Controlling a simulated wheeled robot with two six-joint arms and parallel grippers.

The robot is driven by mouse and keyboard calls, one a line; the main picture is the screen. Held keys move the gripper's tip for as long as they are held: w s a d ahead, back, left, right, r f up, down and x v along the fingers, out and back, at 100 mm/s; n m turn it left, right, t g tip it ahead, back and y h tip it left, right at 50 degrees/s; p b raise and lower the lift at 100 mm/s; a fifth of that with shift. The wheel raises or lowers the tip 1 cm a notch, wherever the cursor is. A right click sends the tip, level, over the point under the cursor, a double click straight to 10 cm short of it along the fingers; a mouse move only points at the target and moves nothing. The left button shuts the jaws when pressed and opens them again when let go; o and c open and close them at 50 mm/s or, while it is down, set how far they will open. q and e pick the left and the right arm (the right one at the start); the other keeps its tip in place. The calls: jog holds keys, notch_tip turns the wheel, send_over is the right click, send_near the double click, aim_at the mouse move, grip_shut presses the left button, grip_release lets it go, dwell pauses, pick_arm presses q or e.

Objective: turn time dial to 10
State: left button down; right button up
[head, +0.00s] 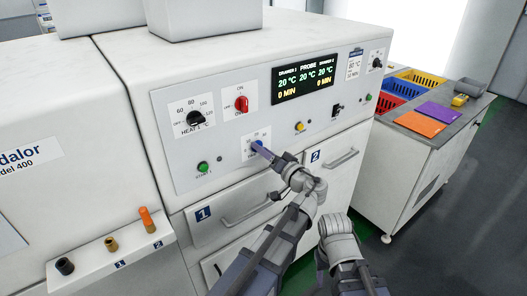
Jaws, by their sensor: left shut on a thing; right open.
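The time dial (253,145) is a small knob with a blue part on a white scale plate, low on the oven's front panel. My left gripper (262,150) is shut on it, coming from the lower right. The fingers cover much of the knob, so its pointer and most of the scale cannot be read. The display (306,77) above shows 20 °C and 0 MIN for both drawers. My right arm shows at the bottom centre, but I cannot make out its gripper fingers.
Nearby controls are a red switch (242,104), a black heat dial (195,118), a green button (203,167) and a yellow button (299,127). Drawer handles (247,209) protrude below. A side table (459,126) with coloured bins stands right. Clear floor lies beyond it.

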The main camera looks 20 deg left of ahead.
pick_arm(q)
jog(key=shift+m, duration=0.4)
jog(key=shift+c, duration=1.4)
grip_release()
jog(key=shift+s+d, duration=0.1)
